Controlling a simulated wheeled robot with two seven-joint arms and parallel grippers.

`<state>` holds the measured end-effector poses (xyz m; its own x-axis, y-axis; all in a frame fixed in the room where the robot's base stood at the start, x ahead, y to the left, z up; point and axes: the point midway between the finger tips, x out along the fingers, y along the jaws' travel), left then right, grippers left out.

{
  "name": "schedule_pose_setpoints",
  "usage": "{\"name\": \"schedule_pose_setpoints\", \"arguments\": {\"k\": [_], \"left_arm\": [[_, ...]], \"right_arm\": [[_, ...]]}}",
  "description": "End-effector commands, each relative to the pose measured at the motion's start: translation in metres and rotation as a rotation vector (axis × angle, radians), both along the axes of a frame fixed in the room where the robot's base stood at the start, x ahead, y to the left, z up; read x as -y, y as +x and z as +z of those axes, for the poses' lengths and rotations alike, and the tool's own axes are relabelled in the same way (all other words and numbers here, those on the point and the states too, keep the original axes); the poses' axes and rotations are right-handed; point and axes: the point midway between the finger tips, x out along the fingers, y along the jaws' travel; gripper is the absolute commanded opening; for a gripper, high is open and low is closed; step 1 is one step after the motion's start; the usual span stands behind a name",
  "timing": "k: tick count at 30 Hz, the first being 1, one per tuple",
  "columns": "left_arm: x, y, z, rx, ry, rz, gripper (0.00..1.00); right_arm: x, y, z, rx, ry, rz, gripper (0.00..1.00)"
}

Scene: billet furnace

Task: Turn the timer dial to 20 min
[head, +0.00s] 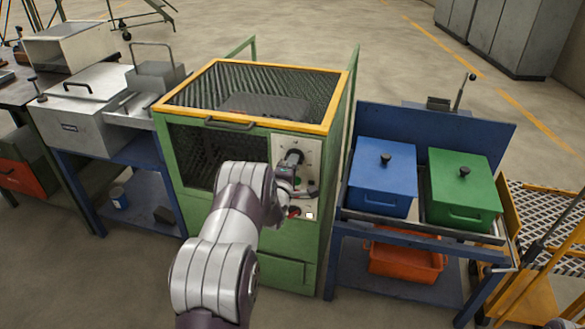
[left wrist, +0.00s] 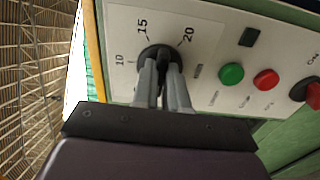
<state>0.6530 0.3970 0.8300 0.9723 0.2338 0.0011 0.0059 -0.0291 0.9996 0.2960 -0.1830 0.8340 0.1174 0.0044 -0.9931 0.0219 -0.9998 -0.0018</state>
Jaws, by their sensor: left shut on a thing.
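The timer dial (left wrist: 160,54) is a black round knob on a pale control panel, seen in the left wrist view. Marks 10, 15 and 20 stand around it, with 20 at its upper right. My left gripper (left wrist: 163,75) is shut on the dial's grip bar, which stands nearly upright in this view, between the 15 and 20 marks. The fingers hide the lower part of the dial. In the head view the panel (head: 311,163) is on the front of the green furnace, and my left gripper (head: 289,172) reaches it; the arm covers part of the furnace front.
Beside the dial are a green button (left wrist: 231,74), a red button (left wrist: 266,80) and a red-and-black switch (left wrist: 307,92). The furnace cage has a yellow frame (head: 262,126). A blue box (head: 383,170) and a green box (head: 462,185) stand on the bench at right.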

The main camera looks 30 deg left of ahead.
Motion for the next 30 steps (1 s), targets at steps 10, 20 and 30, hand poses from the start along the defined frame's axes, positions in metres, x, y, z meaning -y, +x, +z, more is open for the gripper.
{"name": "schedule_pose_setpoints", "arguments": {"k": [10, 20, 30], "left_arm": [[0.001, -0.001, -0.005, -0.079, 0.317, -0.002, 0.0], [0.0, -0.001, -0.007, -0.154, 0.621, -0.002, 0.0], [0.0, -0.001, -0.008, -0.23, 0.935, -0.004, 0.0]], "right_arm": [[0.0, 0.0, -0.02, 0.0, 0.0, 0.0, 0.43], [0.0, 0.0, -0.036, 0.0, 0.0, 0.0, 0.43], [0.0, 0.0, -0.053, 0.0, 0.0, 0.0, 0.43]]}}
